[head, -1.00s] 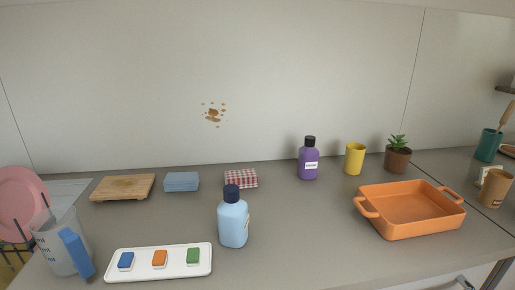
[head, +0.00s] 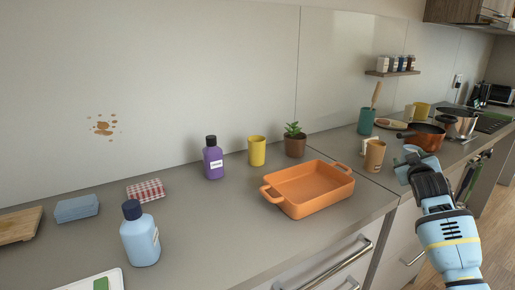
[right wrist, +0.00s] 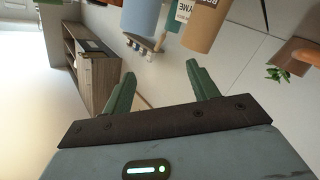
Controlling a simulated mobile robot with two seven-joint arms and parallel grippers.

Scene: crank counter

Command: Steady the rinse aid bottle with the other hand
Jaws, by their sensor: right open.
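Two bottles stand upright on the grey counter in the head view. One is light blue with a dark cap (head: 140,238), at the front left, its label turned partly away. The other is purple with a black cap (head: 213,162), farther back near the wall. I cannot read either label clearly, so I cannot tell for sure which holds rinse aid. My right gripper (head: 409,163) is at the right, beyond the orange dish and far from both bottles. In the right wrist view its green fingers (right wrist: 160,85) are apart with nothing between them. My left gripper is not in view.
An orange baking dish (head: 337,187) sits near the counter's front edge. A yellow cup (head: 257,152) and potted plant (head: 295,146) stand behind it. A tan cup (head: 374,157) and copper pot (head: 425,139) are near my right gripper. The counter between blue bottle and dish is clear.

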